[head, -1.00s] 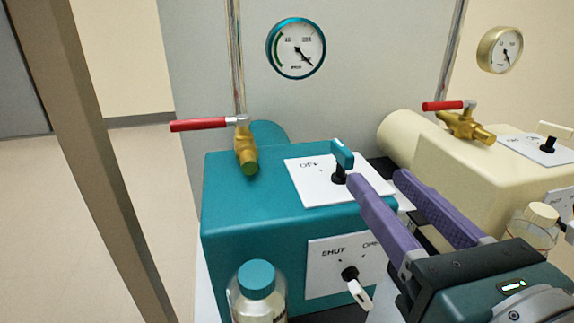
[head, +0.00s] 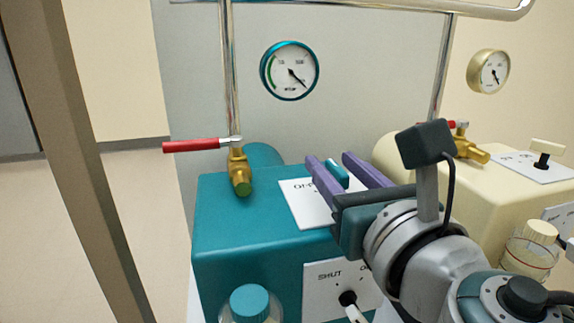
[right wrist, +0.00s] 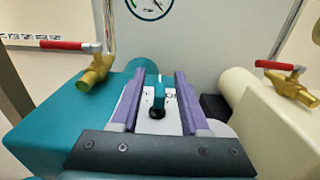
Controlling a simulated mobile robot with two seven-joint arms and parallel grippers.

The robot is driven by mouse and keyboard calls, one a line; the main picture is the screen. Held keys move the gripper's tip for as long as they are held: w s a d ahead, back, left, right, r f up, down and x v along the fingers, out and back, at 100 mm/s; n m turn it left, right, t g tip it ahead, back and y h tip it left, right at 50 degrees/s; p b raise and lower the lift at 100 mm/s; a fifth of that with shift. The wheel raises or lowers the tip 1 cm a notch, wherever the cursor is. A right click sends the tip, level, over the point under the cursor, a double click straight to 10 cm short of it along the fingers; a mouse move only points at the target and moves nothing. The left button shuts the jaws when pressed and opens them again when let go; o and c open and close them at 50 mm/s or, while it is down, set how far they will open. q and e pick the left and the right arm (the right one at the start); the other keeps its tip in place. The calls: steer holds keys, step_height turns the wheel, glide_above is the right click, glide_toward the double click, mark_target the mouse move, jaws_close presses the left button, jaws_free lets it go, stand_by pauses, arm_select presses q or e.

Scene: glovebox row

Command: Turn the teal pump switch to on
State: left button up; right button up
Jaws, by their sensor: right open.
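The teal pump switch (head: 337,173) stands on a white plate (head: 296,205) on top of the teal box (head: 220,215). In the head view it shows between the purple fingers of my right gripper (head: 336,168); its base is hidden. In the right wrist view the teal lever (right wrist: 158,94) stands on a dark round base, between the fingers of the open right gripper (right wrist: 163,85), with a gap on both sides. The plate reads "OFF" on the left in the head view; its right label is mostly covered. My left gripper is not in view.
A red-handled brass valve (head: 238,170) stands at the teal box's back left. A lower knob (head: 348,298) is on its front, beside a teal-capped bottle (head: 250,303). A cream box (head: 465,185) with its own switch (head: 545,150) stands right. A teal-rimmed gauge (head: 290,70) hangs behind.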

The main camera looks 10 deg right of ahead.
steer(key=shift+c, duration=0.2)
jaws_close()
steer(key=shift+h, duration=0.3)
steer(key=shift+r+m+h+p, duration=0.1)
steer(key=shift+m+h+p, duration=0.35)
steer(key=shift+m+h, duration=0.85)
steer(key=shift+h, duration=0.4)
steer(key=m+g+h, duration=0.1)
steer(key=m+h, duration=0.1)
steer(key=h, duration=0.1)
steer(key=shift+m+g+h, duration=0.5)
steer(key=shift+m+h, duration=0.1)
steer(key=shift+h, duration=0.6)
